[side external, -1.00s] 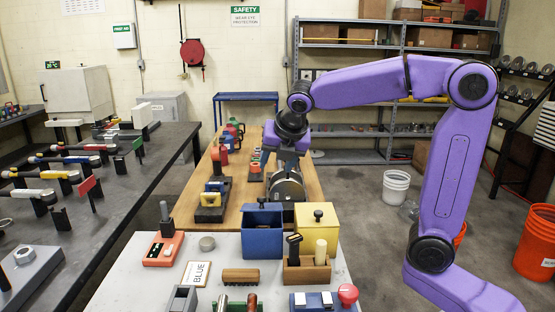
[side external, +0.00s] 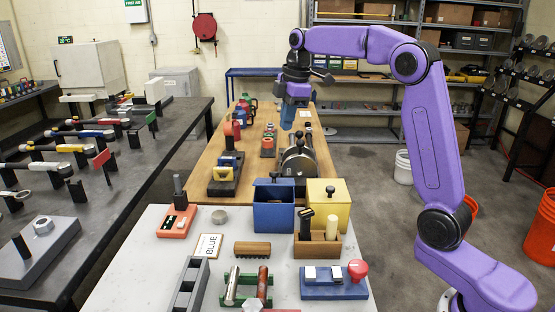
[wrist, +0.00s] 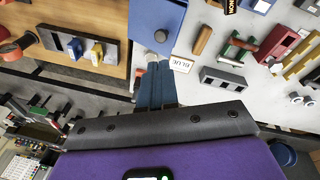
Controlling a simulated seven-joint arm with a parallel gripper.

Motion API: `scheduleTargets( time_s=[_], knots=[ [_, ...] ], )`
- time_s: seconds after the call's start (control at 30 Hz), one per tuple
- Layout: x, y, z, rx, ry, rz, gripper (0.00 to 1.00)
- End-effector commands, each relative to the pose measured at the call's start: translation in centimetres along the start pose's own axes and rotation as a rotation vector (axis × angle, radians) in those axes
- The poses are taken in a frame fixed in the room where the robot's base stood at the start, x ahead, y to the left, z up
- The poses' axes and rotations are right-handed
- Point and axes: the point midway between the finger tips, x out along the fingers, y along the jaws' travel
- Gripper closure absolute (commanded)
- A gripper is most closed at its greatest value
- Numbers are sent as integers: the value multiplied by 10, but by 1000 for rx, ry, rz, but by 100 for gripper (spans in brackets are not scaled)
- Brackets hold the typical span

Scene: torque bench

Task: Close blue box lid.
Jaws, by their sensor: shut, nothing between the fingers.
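The blue box (side external: 273,216) stands on the light table, left of the yellow box (side external: 329,210). Its blue lid (side external: 275,187) appears raised at the far edge, with a dark knob (side external: 275,175) on its far side. In the wrist view the blue lid (wrist: 150,18) and its knob (wrist: 160,36) show at the top. My gripper (side external: 288,124) is shut and empty, pointing down above and beyond the box, apart from it. Its blue fingers (wrist: 155,70) also show in the wrist view.
The space above the boxes is clear.

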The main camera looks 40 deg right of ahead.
Motion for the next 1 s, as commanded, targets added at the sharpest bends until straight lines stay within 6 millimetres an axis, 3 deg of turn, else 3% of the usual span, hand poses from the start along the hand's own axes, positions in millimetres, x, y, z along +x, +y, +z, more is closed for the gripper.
scheduleTargets(
  time_s=[0.1,0.2,0.47,0.67,1.0],
  knots=[
    [0,20,10,221,84,-77,100],
    [-2,29,15,337,133,-124,100],
    [0,35,18,426,172,-165,100],
    [24,31,12,422,170,-165,100],
    [87,24,0,421,170,-165,100]
  ],
)
